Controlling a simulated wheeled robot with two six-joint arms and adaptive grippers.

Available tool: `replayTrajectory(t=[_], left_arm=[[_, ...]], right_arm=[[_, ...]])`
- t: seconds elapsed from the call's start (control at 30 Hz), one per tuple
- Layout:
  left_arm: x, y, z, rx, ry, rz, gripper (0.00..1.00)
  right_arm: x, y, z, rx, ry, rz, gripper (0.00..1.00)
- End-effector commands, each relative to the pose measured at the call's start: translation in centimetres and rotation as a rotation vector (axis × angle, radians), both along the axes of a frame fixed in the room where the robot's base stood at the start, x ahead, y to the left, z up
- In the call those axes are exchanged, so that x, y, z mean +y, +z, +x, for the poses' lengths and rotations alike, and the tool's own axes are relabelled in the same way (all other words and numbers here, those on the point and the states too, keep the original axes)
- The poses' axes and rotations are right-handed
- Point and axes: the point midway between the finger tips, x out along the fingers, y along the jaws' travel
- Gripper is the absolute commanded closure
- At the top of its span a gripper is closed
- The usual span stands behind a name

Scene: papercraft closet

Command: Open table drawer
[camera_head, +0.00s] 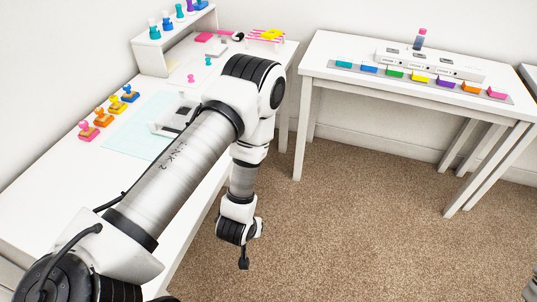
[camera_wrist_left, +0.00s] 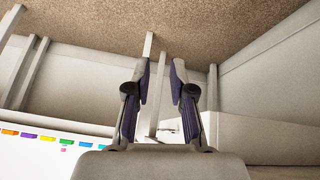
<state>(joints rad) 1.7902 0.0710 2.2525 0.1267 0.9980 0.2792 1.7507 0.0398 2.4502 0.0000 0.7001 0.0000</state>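The white table (camera_head: 40,200) along the left side of the head view has a front edge that runs beside my left arm. I cannot make out a drawer front or handle in the head view, as my arm covers much of that side. My left gripper (camera_head: 244,262) hangs past the table's front edge, over the carpet. In the left wrist view the two fingers of the left gripper (camera_wrist_left: 162,75) stand apart with a gap between them, and nothing is clearly held. A pale panel (camera_wrist_left: 245,128) lies right of the fingers; I cannot tell if it is a drawer. My right gripper is not visible.
A second white table (camera_head: 330,50) stands at the back right with a row of coloured ink pads (camera_head: 420,78) and a bottle (camera_head: 420,38). Stamps (camera_head: 104,117), a pale blue mat (camera_head: 135,140) and a small shelf (camera_head: 150,55) sit on the left table. Carpet (camera_head: 340,220) between is clear.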

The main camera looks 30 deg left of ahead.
Motion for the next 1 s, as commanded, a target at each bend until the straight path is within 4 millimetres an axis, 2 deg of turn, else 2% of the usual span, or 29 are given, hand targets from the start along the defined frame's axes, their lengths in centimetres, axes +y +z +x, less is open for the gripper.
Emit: replayTrajectory(t=[0.03, 0.13, 0.2, 0.3, 0.4, 0.5, 0.6, 1.0], left_arm=[[1.0, -4.6, 3.4, -0.118, 0.072, -0.005, 0.77], [3.5, -6.2, 10.5, -0.413, 0.245, -0.037, 0.77], [5.6, -5.9, 15.1, -0.648, 0.363, -0.076, 0.77], [8.6, -3.7, 20.0, -0.986, 0.504, -0.15, 0.77], [10.7, -0.8, 22.4, -1.249, 0.586, -0.222, 0.77], [11.7, 1.3, 23.1, -1.39, 0.619, -0.264, 0.77], [12.3, 2.4, 23.6, -1.427, 0.627, -0.275, 0.77], [15.8, 3.8, 29.0, -1.419, 0.625, -0.273, 0.77]], right_arm=[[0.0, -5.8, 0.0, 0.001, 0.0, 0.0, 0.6], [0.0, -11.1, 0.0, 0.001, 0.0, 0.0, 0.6], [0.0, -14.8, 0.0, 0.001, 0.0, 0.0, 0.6], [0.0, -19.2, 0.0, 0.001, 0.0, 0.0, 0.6], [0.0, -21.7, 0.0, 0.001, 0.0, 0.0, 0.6], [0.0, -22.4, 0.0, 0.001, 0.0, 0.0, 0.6], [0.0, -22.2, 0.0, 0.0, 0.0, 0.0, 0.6], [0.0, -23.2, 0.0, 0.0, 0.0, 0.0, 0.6]])
